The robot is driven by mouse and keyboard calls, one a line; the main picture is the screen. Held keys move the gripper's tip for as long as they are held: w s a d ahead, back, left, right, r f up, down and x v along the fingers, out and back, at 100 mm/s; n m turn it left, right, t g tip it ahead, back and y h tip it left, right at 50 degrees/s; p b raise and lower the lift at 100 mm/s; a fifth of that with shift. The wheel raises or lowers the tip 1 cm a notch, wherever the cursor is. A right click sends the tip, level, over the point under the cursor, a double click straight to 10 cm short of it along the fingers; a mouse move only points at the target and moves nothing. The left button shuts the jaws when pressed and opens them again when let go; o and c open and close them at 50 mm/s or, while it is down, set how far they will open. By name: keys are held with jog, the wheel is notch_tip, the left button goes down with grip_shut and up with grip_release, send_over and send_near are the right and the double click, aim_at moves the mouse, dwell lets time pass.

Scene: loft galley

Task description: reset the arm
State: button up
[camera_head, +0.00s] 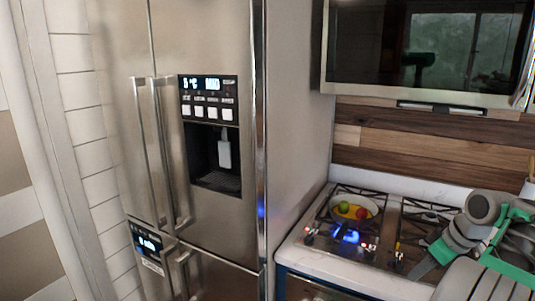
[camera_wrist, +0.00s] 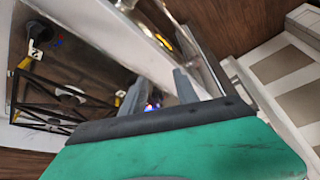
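My arm (camera_head: 485,230), grey and green, is bent at the lower right of the head view, in front of the right part of the stove. In the wrist view my gripper (camera_wrist: 158,85) shows its green and black body at the bottom. Its two grey fingers stand apart with nothing seen held between them. In the head view the fingertips cannot be made out clearly among the arm links.
A stove (camera_head: 345,262) with black grates lies left of my arm. A pan (camera_head: 372,222) with red and green round food sits on it, near a blue glow. A steel fridge (camera_head: 215,235) stands left; a microwave (camera_head: 425,50) hangs above the stove.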

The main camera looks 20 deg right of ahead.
jog(key=w+a, duration=0.5)
jog(key=a, duration=0.6)
jog(key=w+a, duration=0.6)
jog(key=a, duration=0.6)
jog(key=s+a+f+m, duration=0.1)
jog(key=s+a+f, duration=0.2)
jog(key=a, duration=0.6)
jog(key=s+a+f+m+g+h, duration=0.1)
jog(key=s+a+f, duration=0.3)
jog(key=s+a, duration=0.3)
jog(key=shift+a+f, duration=0.2)
jog(key=shift+a, duration=0.9)
jog(key=shift+r, duration=0.1)
